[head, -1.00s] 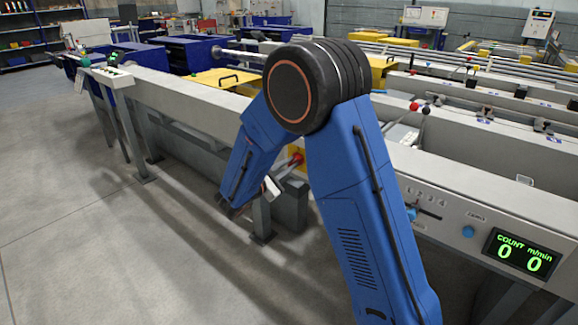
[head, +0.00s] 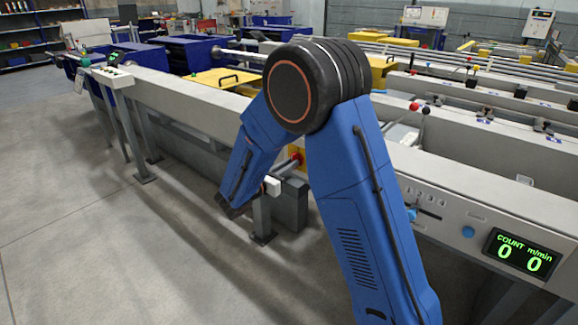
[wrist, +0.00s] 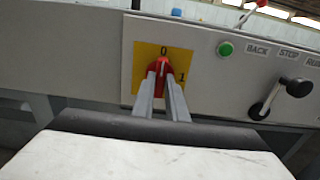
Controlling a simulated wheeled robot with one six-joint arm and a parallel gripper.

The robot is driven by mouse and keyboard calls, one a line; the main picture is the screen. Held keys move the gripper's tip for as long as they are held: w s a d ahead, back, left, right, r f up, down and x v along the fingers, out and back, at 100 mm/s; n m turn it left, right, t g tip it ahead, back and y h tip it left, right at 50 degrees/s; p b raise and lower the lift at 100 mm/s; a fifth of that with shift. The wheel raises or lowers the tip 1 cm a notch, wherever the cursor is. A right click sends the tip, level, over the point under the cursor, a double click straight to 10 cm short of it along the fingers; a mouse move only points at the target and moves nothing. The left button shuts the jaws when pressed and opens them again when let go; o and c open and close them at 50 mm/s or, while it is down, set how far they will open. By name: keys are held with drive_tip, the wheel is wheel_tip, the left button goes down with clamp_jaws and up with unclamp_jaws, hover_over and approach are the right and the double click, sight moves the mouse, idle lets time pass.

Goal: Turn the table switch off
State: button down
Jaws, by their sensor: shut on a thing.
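The table switch is a red rotary knob (wrist: 160,67) on a yellow plate (wrist: 143,60) marked 0 at the top and 1 to the right. In the wrist view the white line on the knob points up, toward the 0. My gripper (wrist: 161,84) is shut on the knob, one finger at each side, and the fingers cover its lower part. In the head view the red knob (head: 297,157) shows at the table's side, with my gripper (head: 293,162) reaching it from the left. My arm hides part of the plate there.
A green button (wrist: 225,48) and a lever with a black knob (wrist: 299,87) are right of the switch. A display (head: 522,252) on the table front reads 0 and 0. Table legs stand below, and the floor at left is clear.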

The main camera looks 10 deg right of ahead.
drive_tip(key=shift+f, duration=0.1)
idle(0.3)
drive_tip(key=c, duration=1.8)
unclamp_jaws()
drive_tip(key=shift+o, duration=0.2)
drive_tip(key=shift+a, duration=0.15)
drive_tip(key=v, duration=1.7)
drive_tip(key=shift+s, duration=0.15)
